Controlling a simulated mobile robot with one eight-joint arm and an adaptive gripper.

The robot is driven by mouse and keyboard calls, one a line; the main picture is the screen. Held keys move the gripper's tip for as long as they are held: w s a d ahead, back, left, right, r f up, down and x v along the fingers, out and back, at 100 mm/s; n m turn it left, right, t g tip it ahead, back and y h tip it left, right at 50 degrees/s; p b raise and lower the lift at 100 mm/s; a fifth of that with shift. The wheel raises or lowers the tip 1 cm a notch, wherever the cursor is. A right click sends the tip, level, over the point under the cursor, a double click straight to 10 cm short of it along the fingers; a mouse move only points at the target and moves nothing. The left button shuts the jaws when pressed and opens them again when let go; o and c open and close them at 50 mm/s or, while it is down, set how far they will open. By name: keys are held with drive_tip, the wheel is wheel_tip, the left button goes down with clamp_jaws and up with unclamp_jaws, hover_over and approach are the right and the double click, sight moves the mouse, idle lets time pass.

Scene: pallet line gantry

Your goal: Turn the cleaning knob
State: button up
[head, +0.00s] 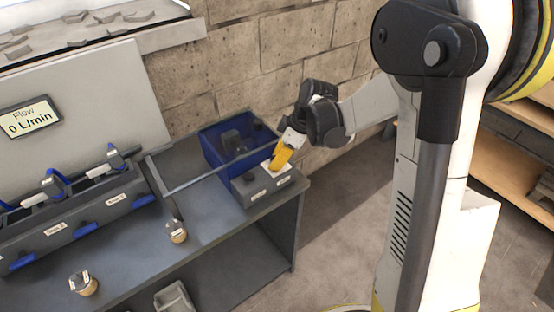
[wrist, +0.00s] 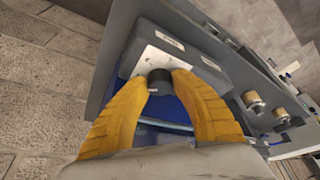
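A grey control box (head: 262,190) stands at the right end of the bench, with two small labels on its front that I cannot read. One dark knob (head: 249,177) stands free on its left part. Another dark knob (wrist: 159,80) sits on a white plate (wrist: 180,67) on the box. My gripper (head: 275,168) reaches down to this plate from above. In the wrist view its yellow fingers (wrist: 161,82) lie on both sides of that knob and appear to touch it. Which knob is the cleaning knob cannot be read.
A blue bin (head: 213,150) with dark items stands behind the box. A panel display (head: 30,117) reads "Flow 0 L/min". A rack (head: 75,223) with blue-handled parts is at left. Two small labelled cylinders (head: 177,232) (head: 83,284) stand on the bench (head: 140,262). A brick wall (head: 270,40) rises behind.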

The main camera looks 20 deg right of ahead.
sight(287, 168)
drive_tip(key=o, duration=0.4)
drive_tip(key=shift+c, duration=0.2)
drive_tip(key=shift+r, duration=0.1)
drive_tip(key=shift+d+r, duration=0.1)
drive_tip(key=shift+r, duration=0.15)
drive_tip(key=v, duration=0.7)
drive_tip(key=shift+s+r, duration=0.15)
drive_tip(key=s+a+r+m+t+h, duration=0.1)
drive_tip(key=s+r+m+t+h, duration=0.1)
drive_tip(key=s+m, duration=0.4)
drive_tip(key=s+a+r+m+t+h, duration=0.1)
drive_tip(key=s+r+m, duration=0.3)
drive_tip(key=s, duration=0.8)
drive_tip(key=shift+a+r+m+t+h, duration=0.4)
drive_tip(key=shift+m+t+h, duration=0.1)
drive_tip(key=shift+m+t, duration=0.4)
